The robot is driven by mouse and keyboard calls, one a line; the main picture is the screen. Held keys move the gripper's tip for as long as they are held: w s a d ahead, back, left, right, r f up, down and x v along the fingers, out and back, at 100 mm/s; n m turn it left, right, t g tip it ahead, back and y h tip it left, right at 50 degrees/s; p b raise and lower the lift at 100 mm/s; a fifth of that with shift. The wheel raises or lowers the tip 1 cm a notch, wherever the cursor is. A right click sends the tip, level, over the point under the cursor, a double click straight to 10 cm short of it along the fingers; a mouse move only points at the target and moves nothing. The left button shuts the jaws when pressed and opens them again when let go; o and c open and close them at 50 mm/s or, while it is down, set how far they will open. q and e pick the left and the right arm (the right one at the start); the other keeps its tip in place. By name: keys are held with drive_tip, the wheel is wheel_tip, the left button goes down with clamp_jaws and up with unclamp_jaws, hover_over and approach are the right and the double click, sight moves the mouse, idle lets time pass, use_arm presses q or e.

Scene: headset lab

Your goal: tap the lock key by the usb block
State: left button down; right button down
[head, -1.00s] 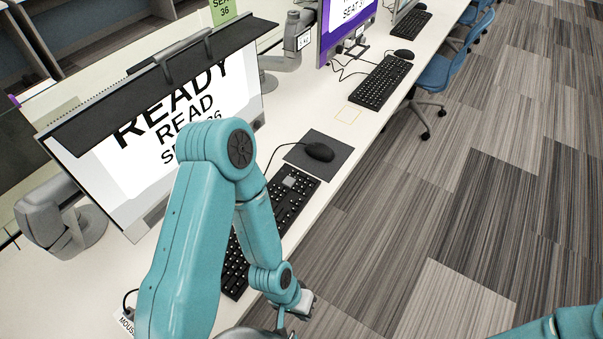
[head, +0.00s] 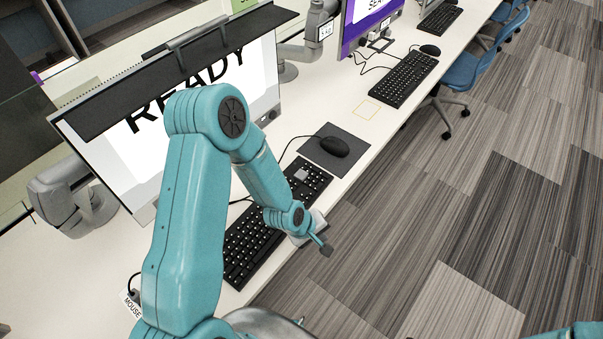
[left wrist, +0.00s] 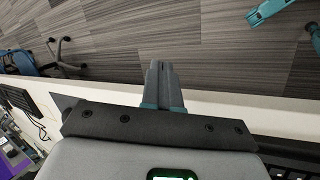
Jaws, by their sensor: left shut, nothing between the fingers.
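The black keyboard (head: 250,245) lies on the white desk in front of the monitor, partly hidden by my left arm. I cannot pick out the lock key. My left gripper (head: 325,248) is shut and empty, off the desk's front edge beside the keyboard. Its closed fingers (left wrist: 160,68) show against the floor in the left wrist view.
The monitor (head: 150,150) stands behind the keyboard. A black mouse (head: 334,146) rests on a dark pad (head: 318,160) beyond the keyboard. A second keyboard (head: 404,78) and a blue chair (head: 460,72) are farther along. The floor at right is open.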

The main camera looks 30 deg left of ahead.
use_arm(q)
drive_tip(key=w+a+r+n, duration=0.2)
drive_tip(key=w+a+r+n+t+y, duration=0.1)
drive_tip(key=w+a+n, duration=0.1)
drive_tip(key=w+a, duration=0.1)
drive_tip(key=w+a+r+n+t, duration=0.1)
drive_tip(key=w+a+r+n, duration=0.1)
drive_tip(key=w+n, duration=0.1)
drive_tip(key=shift+a+r+y, duration=0.3)
drive_tip(key=shift+a, duration=0.05)
drive_tip(key=w+a+r+n+t+y, duration=0.1)
drive_tip(key=w+a+r+n+t, duration=0.1)
drive_tip(key=w+a+r+n, duration=0.3)
drive_tip(key=a+r+n, duration=0.2)
drive_tip(key=a, duration=0.1)
drive_tip(key=shift+w+t+y, duration=0.2)
drive_tip(key=shift+t+y, duration=0.1)
drive_tip(key=shift+w+a+f, duration=0.1)
drive_tip(key=b, duration=0.4)
hover_over(300, 177)
wheel_tip(300, 177, down, 8)
drive_tip(key=shift+r, duration=0.15)
drive_tip(key=shift+f+b, duration=0.6)
drive_tip(key=shift+r, duration=0.1)
